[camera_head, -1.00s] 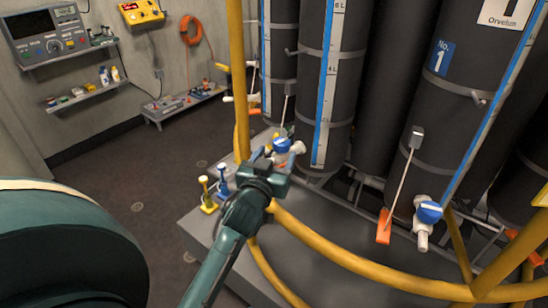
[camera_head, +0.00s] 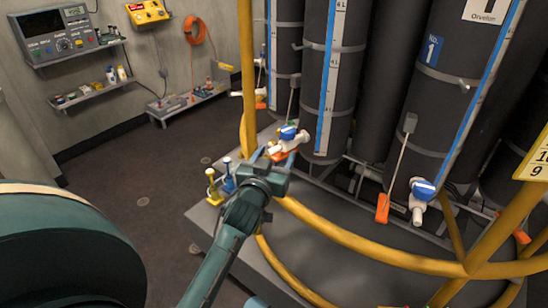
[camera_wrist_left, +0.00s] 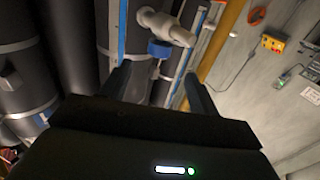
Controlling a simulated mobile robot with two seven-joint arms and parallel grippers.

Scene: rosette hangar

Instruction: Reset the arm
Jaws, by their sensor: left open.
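My left gripper (camera_head: 266,156) is at the yellow guard rail, just in front of and left of a white valve with a blue handle (camera_head: 288,132) low on a dark cylinder. In the left wrist view its two fingers (camera_wrist_left: 160,88) are apart with nothing held. The same valve shows ahead of them there, its blue handle (camera_wrist_left: 159,48) between the finger lines and apart from them. My right gripper is in neither view.
The yellow rail (camera_head: 370,252) curves around the grey platform and the dark cylinders (camera_head: 400,100). Another blue-handled valve (camera_head: 423,190) and an orange-ended lever (camera_head: 382,208) are at right. Shelves (camera_head: 90,95) line the left wall. The floor (camera_head: 130,160) at left is clear.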

